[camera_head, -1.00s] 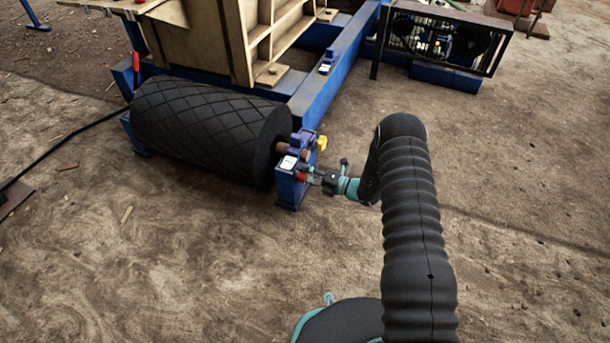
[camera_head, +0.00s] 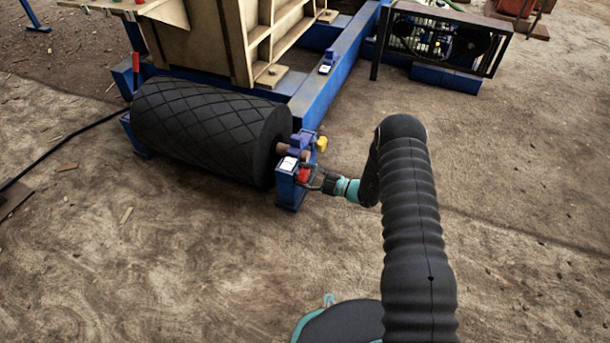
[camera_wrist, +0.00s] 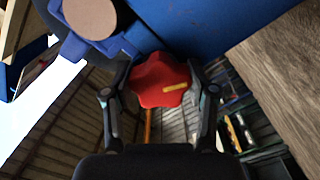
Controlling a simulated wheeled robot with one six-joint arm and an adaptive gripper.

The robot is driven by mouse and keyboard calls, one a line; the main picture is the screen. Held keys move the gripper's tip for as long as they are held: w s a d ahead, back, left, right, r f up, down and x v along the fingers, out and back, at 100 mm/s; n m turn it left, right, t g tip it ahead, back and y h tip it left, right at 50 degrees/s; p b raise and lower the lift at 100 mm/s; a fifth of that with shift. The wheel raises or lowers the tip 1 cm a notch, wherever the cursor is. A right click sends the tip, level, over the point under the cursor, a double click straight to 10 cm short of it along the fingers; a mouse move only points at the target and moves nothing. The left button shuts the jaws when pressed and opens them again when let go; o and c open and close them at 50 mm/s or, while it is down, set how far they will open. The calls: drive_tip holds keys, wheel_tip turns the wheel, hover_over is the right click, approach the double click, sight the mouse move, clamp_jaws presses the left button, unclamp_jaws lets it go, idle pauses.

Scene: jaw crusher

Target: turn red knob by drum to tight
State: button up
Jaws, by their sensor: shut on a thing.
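The red knob (camera_head: 303,175) sits on the blue bracket (camera_head: 287,193) at the right end of the black drum (camera_head: 205,125). In the wrist view the red knob (camera_wrist: 160,80) is lobed, with a yellow mark on its face towards the right. My gripper (camera_head: 311,178) reaches it from the right in the head view. In the wrist view my gripper (camera_wrist: 160,88) has one finger on each side of the knob and is shut on it. The knob's shaft is hidden.
A yellow knob (camera_head: 321,144) is close behind the red one. The blue frame beam (camera_head: 330,85) runs back from the bracket. A caged motor unit (camera_head: 440,45) stands at the back right. The ground to the right is open.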

drive_tip(key=shift+m, duration=0.6)
drive_tip(key=o, duration=1.2)
drive_tip(key=shift+a, duration=0.1)
drive_tip(key=shift+c, duration=0.2)
drive_tip(key=v, duration=1.2)
